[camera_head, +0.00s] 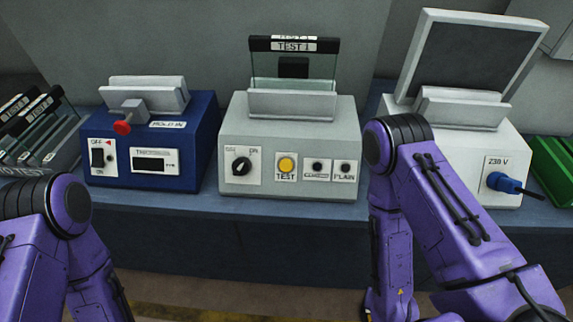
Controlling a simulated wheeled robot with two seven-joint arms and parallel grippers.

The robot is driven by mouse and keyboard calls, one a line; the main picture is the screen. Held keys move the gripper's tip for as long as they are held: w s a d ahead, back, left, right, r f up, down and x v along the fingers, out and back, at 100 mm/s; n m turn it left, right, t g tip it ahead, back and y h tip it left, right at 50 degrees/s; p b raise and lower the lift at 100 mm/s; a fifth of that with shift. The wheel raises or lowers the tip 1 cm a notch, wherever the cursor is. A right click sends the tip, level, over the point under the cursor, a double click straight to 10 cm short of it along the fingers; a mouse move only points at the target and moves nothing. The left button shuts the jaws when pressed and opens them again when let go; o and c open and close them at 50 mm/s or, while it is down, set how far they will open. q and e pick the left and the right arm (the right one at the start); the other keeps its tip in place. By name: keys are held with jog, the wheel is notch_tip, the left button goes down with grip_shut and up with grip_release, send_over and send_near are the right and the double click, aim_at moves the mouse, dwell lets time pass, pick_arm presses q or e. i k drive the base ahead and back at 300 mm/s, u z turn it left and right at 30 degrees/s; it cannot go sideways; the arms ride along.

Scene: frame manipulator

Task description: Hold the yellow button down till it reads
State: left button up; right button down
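The yellow button (287,165) is round and sits above a TEST label on the front of the grey box (234,130) in the middle. Nothing touches it. A glass plate with a TEST 1 label (291,46) stands upright in the holder on top of that box. A dark rotary knob (241,164) is left of the button, and two small dark round parts are right of it. My purple arms come in at the lower left and lower right. Neither gripper shows in the head view.
A blue box (203,150) with a red-ended lever (122,127), switch and small display stands left. A white box (507,140) with a panel (470,60) and blue plug (505,182) stands right. Racked plates (38,125) are far left; a green thing (553,165) is far right.

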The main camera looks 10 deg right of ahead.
aim_at(285, 166)
jog(key=z, duration=2.05)
jog(key=k, duration=1.2)
jog(key=u, duration=1.35)
jog(key=i, duration=0.5)
jog(key=u, duration=0.05)
